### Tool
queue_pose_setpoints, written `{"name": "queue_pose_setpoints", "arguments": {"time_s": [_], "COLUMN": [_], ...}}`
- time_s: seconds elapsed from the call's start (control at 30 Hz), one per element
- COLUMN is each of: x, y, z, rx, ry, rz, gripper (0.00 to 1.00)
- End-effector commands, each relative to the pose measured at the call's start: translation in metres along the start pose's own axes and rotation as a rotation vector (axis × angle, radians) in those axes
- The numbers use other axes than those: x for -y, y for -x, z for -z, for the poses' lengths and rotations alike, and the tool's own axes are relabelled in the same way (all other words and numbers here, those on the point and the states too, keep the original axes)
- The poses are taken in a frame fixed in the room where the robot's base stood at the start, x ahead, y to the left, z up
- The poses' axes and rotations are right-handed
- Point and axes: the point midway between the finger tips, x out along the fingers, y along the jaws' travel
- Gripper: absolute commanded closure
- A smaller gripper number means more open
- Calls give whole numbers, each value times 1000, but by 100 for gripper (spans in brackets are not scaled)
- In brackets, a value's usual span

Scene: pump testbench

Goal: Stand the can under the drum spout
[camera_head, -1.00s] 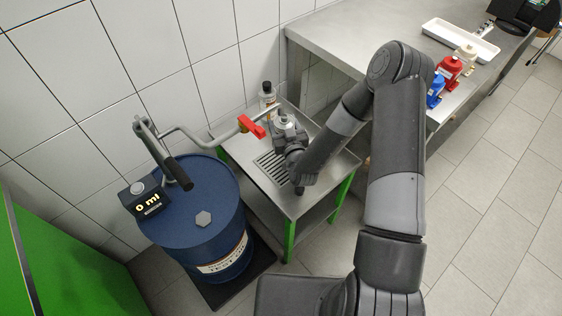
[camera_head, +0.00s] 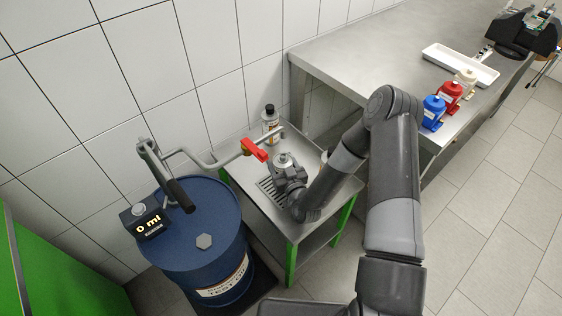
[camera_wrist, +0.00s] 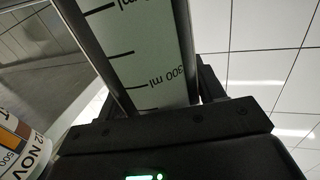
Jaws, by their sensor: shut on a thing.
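My gripper (camera_head: 285,172) is shut on the can (camera_head: 283,160), a grey vessel held upright over the small stand near its slotted grate (camera_head: 270,190). In the wrist view the can's pale scale with ml marks (camera_wrist: 150,50) fills the space between the fingers. The blue drum (camera_head: 190,230) stands left of the stand, its display reading 0 ml. The can's base is hidden by my gripper, so contact with the stand cannot be told.
A bottle with a dark cap (camera_head: 270,122) stands at the stand's back. Another labelled container (camera_head: 325,157) is partly hidden behind my arm. The steel bench (camera_head: 370,60) at right holds blue, red and cream bottles and a white tray (camera_head: 460,66).

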Motion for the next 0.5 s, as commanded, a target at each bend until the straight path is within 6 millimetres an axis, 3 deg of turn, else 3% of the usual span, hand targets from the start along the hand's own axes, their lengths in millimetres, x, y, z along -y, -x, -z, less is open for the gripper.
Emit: {"name": "queue_pose_setpoints", "arguments": {"time_s": [0.13, 0.17, 0.4, 0.5], "x": [0, 0, 0, 0], "y": [0, 0, 0, 0], "z": [-3, -3, -3, -3], "rx": [0, 0, 0, 0], "ry": [0, 0, 0, 0], "rz": [0, 0, 0, 0], "gripper": [65, 36, 16, 16]}}
